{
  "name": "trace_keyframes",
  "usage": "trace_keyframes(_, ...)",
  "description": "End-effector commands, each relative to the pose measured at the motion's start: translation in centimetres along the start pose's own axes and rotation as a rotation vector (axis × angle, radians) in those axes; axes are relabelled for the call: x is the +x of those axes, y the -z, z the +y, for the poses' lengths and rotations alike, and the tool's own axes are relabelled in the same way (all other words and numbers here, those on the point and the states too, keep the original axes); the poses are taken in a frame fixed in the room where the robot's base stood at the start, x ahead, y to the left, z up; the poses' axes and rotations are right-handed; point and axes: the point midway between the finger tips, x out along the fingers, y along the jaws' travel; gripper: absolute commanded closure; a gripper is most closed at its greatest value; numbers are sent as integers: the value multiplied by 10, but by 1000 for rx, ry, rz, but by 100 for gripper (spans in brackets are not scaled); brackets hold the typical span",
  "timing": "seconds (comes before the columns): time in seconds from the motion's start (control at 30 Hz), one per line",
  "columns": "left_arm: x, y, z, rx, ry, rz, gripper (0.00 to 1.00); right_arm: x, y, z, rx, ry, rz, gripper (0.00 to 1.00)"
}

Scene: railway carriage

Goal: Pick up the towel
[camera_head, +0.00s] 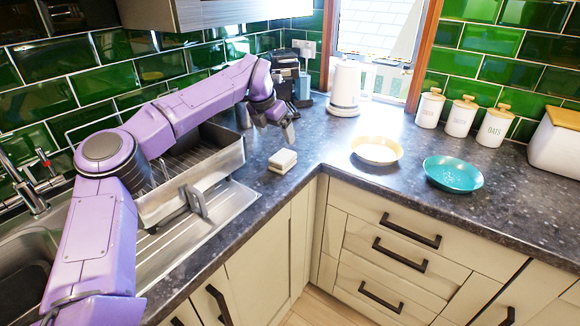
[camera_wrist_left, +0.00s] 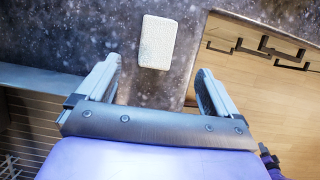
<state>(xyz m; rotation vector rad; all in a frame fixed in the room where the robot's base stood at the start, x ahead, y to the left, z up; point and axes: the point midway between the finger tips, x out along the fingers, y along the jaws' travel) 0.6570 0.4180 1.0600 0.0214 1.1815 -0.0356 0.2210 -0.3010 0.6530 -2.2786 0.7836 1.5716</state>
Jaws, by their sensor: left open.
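A small white folded towel (camera_head: 283,160) lies on the dark speckled counter (camera_head: 330,135), close to the inner corner. In the left wrist view the towel (camera_wrist_left: 157,42) shows as a pale rectangle beyond the fingertips, roughly centred between them. My left gripper (camera_head: 284,126) is open and empty. In the head view it appears just behind the towel and apart from it. My left arm reaches over the sink and dish rack. My right gripper is not in view.
A metal dish rack (camera_head: 225,155) stands left of the towel. A white kettle (camera_head: 346,88) and a coffee machine (camera_head: 288,72) are behind. A cream plate (camera_head: 377,150) and a teal bowl (camera_head: 453,173) sit to the right. The counter around the towel is clear.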

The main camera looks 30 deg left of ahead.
Motion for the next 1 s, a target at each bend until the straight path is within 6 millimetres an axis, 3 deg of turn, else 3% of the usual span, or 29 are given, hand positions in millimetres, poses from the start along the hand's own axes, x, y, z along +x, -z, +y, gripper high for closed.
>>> trace_keyframes(0.03,10,4,0,0,0,-1,6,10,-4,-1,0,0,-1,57)
trace_keyframes(0.13,16,6,0,1,0,0,6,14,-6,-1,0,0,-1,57)
trace_keyframes(0.73,108,10,5,1,-1,3,6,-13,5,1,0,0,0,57)
trace_keyframes(1.0,119,10,5,1,-1,-1,6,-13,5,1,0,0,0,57)
